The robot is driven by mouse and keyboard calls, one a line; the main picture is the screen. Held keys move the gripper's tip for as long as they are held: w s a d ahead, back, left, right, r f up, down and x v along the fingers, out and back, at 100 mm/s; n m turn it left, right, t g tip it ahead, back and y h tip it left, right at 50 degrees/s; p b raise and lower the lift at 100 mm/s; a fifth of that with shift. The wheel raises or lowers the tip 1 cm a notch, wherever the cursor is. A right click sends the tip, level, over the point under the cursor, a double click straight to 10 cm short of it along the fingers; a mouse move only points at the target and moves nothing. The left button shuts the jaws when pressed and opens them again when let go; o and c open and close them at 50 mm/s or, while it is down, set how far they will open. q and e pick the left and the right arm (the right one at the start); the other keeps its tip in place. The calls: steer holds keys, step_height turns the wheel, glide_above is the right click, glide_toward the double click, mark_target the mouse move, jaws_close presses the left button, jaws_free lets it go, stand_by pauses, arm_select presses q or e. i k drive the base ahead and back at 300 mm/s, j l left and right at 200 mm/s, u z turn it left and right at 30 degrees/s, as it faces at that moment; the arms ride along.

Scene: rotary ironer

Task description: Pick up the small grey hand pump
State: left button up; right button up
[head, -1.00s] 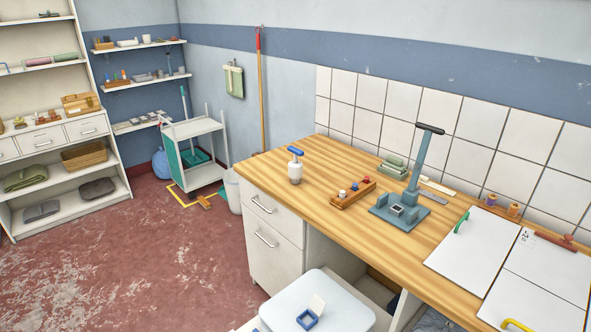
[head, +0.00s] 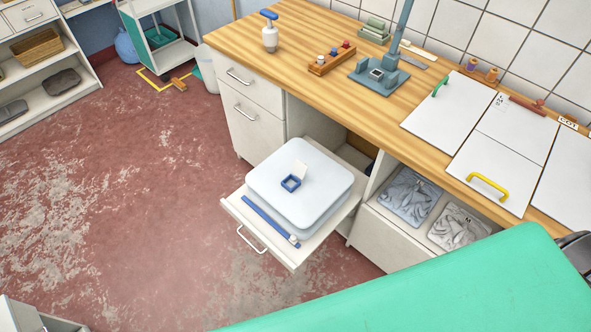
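I cannot make out a small grey hand pump for certain. A small whitish bottle with a blue pump-like top (head: 270,33) stands upright near the left end of the wooden worktop (head: 330,93). A grey-blue lever press (head: 378,78) with a tall handle stands further right on the worktop; its handle top is cut off by the frame. Neither of my grippers shows in the head view, so nothing can be told of what they hold.
A large teal surface (head: 440,290) fills the lower right. White boards lie on the worktop's right. The red floor (head: 130,190) at left is open.

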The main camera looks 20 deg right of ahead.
mark_target(271, 37)
steer(key=i+j+z, duration=0.2)
steer(key=i+j, duration=0.2)
steer(key=j, duration=0.25)
steer(key=i+j+z, duration=0.1)
steer(key=j, duration=0.25)
steer(key=i+j+z, duration=0.1)
steer(key=i+j, duration=0.15)
steer(key=j, duration=0.15)
steer(key=i+j+z, duration=0.15)
steer(key=j, duration=0.2)
